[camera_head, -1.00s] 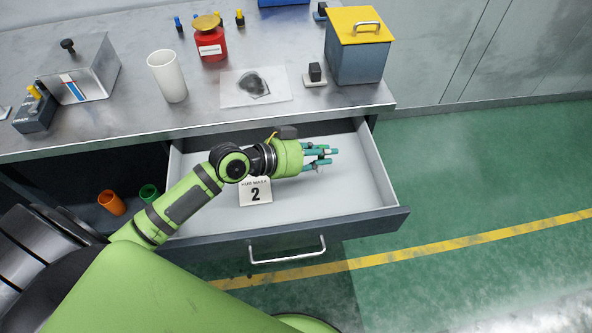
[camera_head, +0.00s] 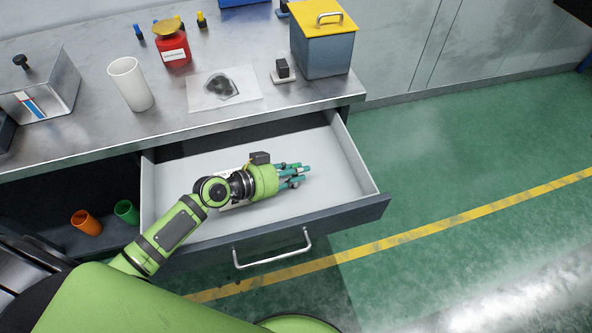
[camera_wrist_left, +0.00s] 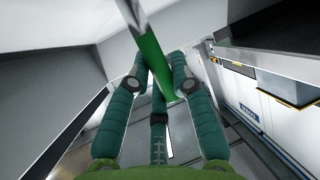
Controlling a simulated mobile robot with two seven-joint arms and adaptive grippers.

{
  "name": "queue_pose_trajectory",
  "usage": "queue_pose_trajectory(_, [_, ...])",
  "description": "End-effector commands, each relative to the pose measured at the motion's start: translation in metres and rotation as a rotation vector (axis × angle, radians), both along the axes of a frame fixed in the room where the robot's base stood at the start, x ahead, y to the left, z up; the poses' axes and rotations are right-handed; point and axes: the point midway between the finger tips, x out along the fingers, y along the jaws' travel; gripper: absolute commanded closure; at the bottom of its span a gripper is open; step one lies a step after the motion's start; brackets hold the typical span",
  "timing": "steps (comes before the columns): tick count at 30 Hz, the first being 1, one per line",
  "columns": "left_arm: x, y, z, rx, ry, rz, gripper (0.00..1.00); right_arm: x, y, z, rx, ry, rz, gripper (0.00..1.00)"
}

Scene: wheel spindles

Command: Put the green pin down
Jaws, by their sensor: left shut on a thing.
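My left gripper (camera_head: 296,175) is low inside the open drawer (camera_head: 347,150), with its teal fingers pointing right. In the left wrist view its fingers (camera_wrist_left: 165,85) are closed around the green pin (camera_wrist_left: 148,55), which has a grey metal end at the top of that view. In the head view the pin is mostly hidden among the fingers. I cannot tell whether the pin touches the drawer floor. A white label card (camera_head: 232,204) lies partly hidden under my left wrist. My right gripper is not in view.
An orange cup (camera_head: 86,222) and a green cup (camera_head: 127,211) stand in the dark space left of the drawer. The metal bench (camera_head: 200,125) above holds a white cup (camera_head: 131,84), a red scale (camera_head: 172,50) and a blue box with yellow lid (camera_head: 322,45). The drawer's right part is clear.

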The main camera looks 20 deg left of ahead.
Motion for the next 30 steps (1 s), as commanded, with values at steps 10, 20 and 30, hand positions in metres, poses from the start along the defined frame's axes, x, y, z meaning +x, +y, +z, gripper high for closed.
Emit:
queue_pose_trajectory(10, [0.000,0.000,0.000,0.001,-0.001,0.000,0.54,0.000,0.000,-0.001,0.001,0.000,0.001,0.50])
queue_pose_trajectory(20, [-0.018,0.016,0.009,0.006,0.000,-0.001,0.54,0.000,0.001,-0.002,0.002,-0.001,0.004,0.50])
queue_pose_trajectory(30, [-0.069,0.059,0.036,0.003,0.002,-0.003,0.54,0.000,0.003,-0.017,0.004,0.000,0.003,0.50])
